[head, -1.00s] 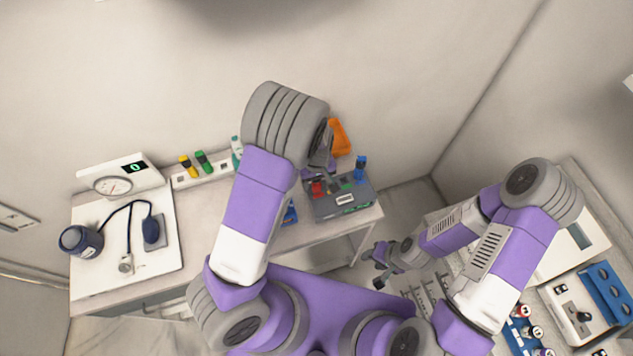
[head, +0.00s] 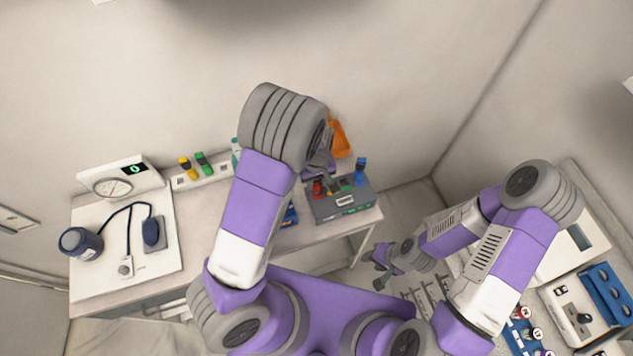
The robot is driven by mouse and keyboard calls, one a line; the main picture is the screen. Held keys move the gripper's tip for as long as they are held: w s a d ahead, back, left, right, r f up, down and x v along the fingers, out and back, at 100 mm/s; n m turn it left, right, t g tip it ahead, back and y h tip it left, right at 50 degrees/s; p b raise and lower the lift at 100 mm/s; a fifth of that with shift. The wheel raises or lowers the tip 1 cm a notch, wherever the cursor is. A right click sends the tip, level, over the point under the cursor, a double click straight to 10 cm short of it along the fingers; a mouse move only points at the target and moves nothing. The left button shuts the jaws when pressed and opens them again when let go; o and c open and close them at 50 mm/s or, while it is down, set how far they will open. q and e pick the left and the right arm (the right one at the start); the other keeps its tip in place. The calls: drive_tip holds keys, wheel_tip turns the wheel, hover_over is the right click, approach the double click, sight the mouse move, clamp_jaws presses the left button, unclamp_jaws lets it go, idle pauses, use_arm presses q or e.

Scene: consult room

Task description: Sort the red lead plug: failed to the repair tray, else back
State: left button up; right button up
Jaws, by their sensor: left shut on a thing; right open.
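The red lead plug (head: 317,188) shows as a small red patch at the left of the top of a grey tester box (head: 357,203) on the left-hand table. My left gripper (head: 330,186) is low over this box, shut, with the red plug at its fingers. My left arm hides part of the grip, so I cannot tell whether the plug is seated in a socket. An orange tray-like thing (head: 340,138) stands behind the box, partly hidden. My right gripper (head: 382,267) is open and empty, beyond the table's right edge.
A blue plug-like piece (head: 360,166) stands at the back of the box. Yellow (head: 186,168) and green (head: 203,162) pieces sit in a white rack. The right-hand bench holds a blue rack (head: 606,290).

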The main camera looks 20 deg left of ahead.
use_arm(q)
wheel_tip(320, 180, up, 9)
drive_tip(key=shift+f+p, duration=0.1)
drive_tip(key=shift+p, duration=0.25)
drive_tip(key=shift+r+p, duration=1)
drive_tip(key=shift+r, duration=0.2)
drive_tip(key=shift+r+p, duration=0.45)
drive_tip(key=shift+r, duration=0.55)
